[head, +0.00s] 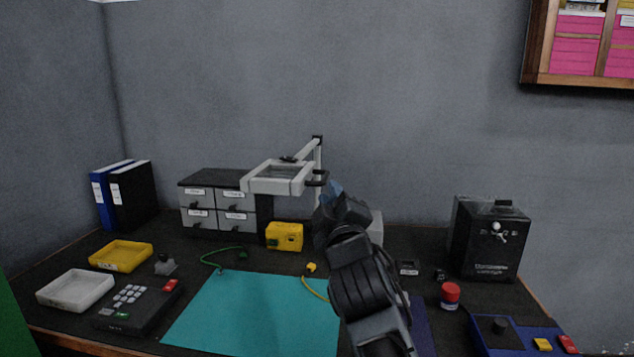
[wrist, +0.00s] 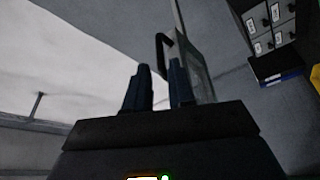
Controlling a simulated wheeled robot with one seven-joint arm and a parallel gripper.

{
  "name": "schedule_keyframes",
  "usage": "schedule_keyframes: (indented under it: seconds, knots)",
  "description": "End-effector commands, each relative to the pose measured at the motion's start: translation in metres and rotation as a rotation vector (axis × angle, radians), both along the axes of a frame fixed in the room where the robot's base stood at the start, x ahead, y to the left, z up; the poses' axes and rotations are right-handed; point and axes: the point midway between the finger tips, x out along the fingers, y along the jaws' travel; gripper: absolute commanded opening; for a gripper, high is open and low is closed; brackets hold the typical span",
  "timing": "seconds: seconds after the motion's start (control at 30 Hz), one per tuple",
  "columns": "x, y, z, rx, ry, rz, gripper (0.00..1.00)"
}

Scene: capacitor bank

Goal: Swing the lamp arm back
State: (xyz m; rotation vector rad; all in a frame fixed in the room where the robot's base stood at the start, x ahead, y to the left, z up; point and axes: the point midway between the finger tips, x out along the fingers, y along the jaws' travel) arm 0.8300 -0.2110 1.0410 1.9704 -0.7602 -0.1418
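The lamp arm (head: 302,150) is a pale jointed bar on an upright post at the back of the bench. It carries a pale rectangular lamp head (head: 262,186), which reaches out over the bench left of my gripper. A black handle (head: 318,179) sits on the head's right side. My gripper (head: 335,189) is just right of the handle, and my arm hides part of the post. In the wrist view, my gripper (wrist: 159,78) has its two fingers apart with nothing between them. The handle (wrist: 162,48) shows beyond the fingertips, beside the lamp head (wrist: 195,68).
A grey drawer unit (head: 217,205) stands behind left and a yellow box (head: 285,236) below the lamp head. A black box (head: 490,238) stands at right. A teal mat (head: 255,312) covers the front. Trays and a keypad (head: 138,305) are at left.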

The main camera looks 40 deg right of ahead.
Motion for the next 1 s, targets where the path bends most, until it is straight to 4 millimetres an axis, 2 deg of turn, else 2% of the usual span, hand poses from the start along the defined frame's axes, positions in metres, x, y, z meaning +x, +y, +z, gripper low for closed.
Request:
schedule_keyframes:
  seconds: [0.5, 0.87, 1.0]
  knots:
    - [0.054, -0.038, 0.016, 0.002, -0.001, 0.000, 0.23]
    - [0.059, -0.042, 0.016, 0.001, -0.002, 0.002, 0.23]
    - [0.059, -0.042, 0.016, 0.001, -0.001, 0.003, 0.13]
